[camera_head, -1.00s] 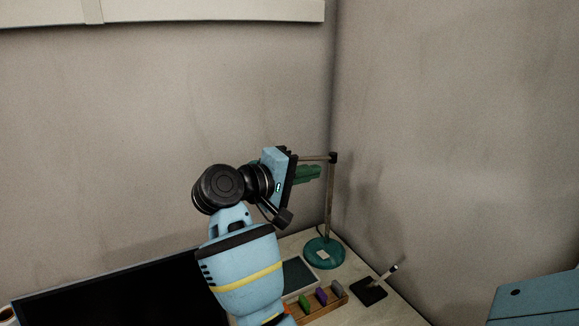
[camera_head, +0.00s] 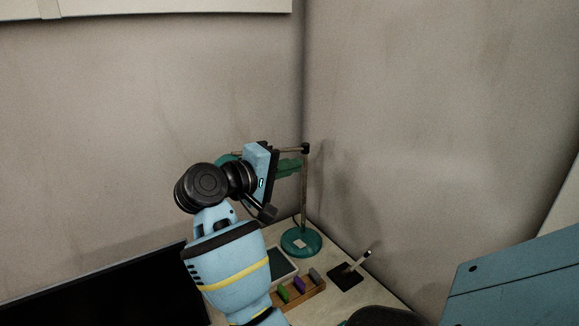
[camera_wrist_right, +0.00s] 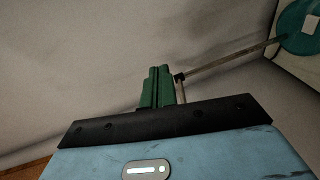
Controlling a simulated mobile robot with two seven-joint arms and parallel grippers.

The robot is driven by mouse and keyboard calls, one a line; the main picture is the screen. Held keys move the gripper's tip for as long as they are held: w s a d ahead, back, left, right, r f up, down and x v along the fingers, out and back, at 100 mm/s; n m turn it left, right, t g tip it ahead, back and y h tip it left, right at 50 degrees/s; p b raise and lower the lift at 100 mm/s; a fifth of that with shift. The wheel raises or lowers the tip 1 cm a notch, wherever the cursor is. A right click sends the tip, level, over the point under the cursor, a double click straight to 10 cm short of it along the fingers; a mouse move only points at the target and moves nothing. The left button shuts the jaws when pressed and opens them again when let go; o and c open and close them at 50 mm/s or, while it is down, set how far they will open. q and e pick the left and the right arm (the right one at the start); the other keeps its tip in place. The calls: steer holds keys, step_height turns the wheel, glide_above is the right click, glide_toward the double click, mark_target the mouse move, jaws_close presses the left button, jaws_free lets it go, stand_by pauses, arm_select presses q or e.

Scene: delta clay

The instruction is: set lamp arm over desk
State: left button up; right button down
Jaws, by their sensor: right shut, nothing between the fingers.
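The desk lamp has a round teal base (camera_head: 301,242) on the desk (camera_head: 322,266), with a thin upright post and a dark joint on top. Its thin arm runs left from that joint, partly hidden behind my right gripper. A teal part, seemingly the lamp's shade (camera_head: 226,159), peeks out to the left of the gripper. My right gripper (camera_head: 289,167) has its green fingers shut and empty, close beside the lamp arm. In the right wrist view the shut fingers (camera_wrist_right: 158,87) point up near the joint (camera_wrist_right: 179,78); contact cannot be told. My left gripper is out of view.
A dark monitor (camera_head: 100,297) stands at the lower left. A wooden holder (camera_head: 303,294) with coloured blocks and a dark pad (camera_head: 346,276) with a light stick lie near the lamp base. Walls meet in a corner behind it. A blue surface (camera_head: 515,290) fills the lower right.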

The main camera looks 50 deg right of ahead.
stand_by(0.8)
steer(key=b+v, duration=0.2)
steer(key=v, duration=0.6)
